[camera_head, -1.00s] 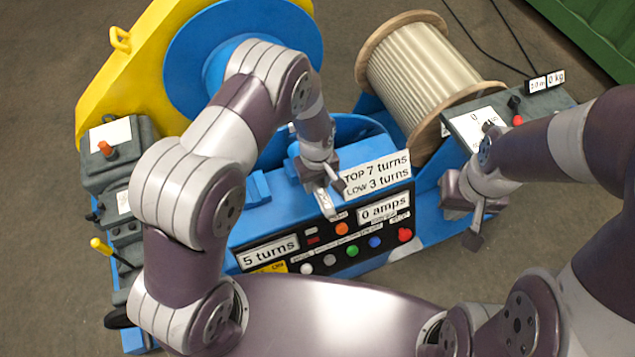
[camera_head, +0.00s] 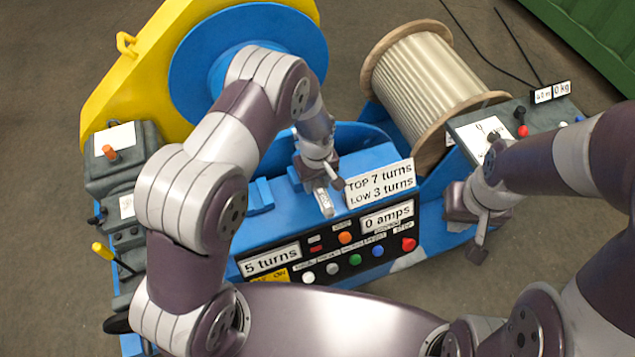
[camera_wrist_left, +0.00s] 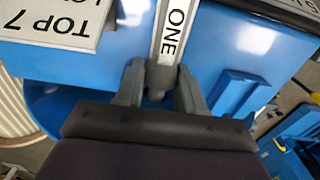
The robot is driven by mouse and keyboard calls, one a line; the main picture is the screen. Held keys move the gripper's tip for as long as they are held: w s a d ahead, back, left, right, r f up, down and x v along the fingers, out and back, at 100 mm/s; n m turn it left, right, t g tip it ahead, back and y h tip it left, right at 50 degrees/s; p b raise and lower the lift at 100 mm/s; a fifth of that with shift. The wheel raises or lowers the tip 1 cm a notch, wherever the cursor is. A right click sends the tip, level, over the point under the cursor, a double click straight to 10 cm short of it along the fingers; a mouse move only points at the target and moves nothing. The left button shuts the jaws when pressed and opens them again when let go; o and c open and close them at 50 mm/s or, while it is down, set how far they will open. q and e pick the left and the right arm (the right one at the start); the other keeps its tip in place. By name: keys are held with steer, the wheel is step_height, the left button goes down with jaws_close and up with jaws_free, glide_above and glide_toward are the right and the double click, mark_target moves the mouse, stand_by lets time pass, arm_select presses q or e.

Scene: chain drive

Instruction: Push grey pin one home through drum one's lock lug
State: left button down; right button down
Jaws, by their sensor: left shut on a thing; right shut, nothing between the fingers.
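My left gripper (camera_head: 330,185) is over the blue housing, its fingers closed on a short grey round piece (camera_wrist_left: 157,78), which I take to be grey pin one. In the left wrist view the fingers (camera_wrist_left: 158,92) stand on either side of it. A pale strip marked ONE (camera_wrist_left: 172,35) runs away from the piece; it also shows in the head view (camera_head: 324,203). The pin's tip and the lug hole are hidden, so I cannot tell its depth. A large blue disc (camera_head: 205,70) stands behind my left arm. My right gripper (camera_head: 478,248) is shut and empty at the right.
A signboard reading TOP 7 turns (camera_head: 380,185) stands close right of my left gripper. A button panel (camera_head: 330,250) lies in front. A wooden-flanged rope reel (camera_head: 425,75) is behind, and a grey control box (camera_head: 480,130) stands at the right. A yellow guard (camera_head: 120,95) rises at the left.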

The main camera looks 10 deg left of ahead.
arm_select(q)
steer(key=shift+w+a, duration=0.25)
steer(key=shift+w, duration=0.25)
steer(key=c, duration=0.6)
jaws_free()
steer(key=shift+s, duration=0.1)
steer(key=shift+r, duration=0.35)
step_height(320, 180, up, 12)
steer(key=b, duration=0.3)
